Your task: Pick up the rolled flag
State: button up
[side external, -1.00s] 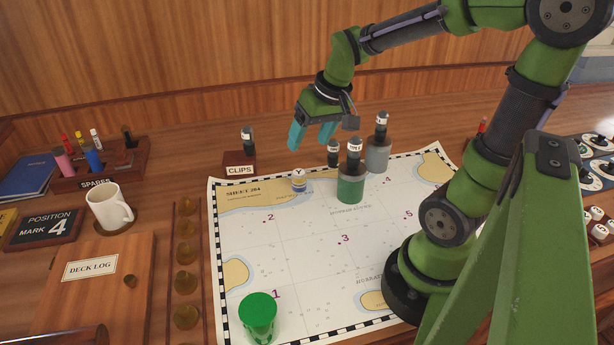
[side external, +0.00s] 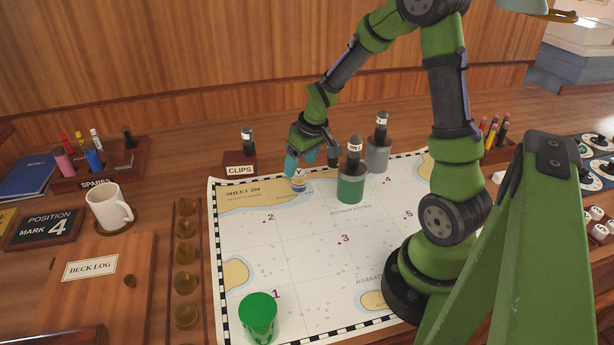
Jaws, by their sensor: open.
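A green holder (side external: 350,189) and a grey holder (side external: 377,159), each with a dark labelled piece, stand close to the right. The CLIPS block (side external: 240,170) is to the left. A green cup (side external: 258,315) stands at the front. The middle of the chart (side external: 318,265) is clear.

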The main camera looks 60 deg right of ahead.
aim_at(299, 172)
jog(key=x, duration=0.4)
jog(key=shift+s+a+f, duration=0.2)
jog(key=shift+a+f, duration=0.15)
jog(key=shift+f, duration=0.15)
jog(key=shift+w+f, duration=0.15)
jog(key=shift+f, duration=0.25)
jog(key=c, duration=1.1)
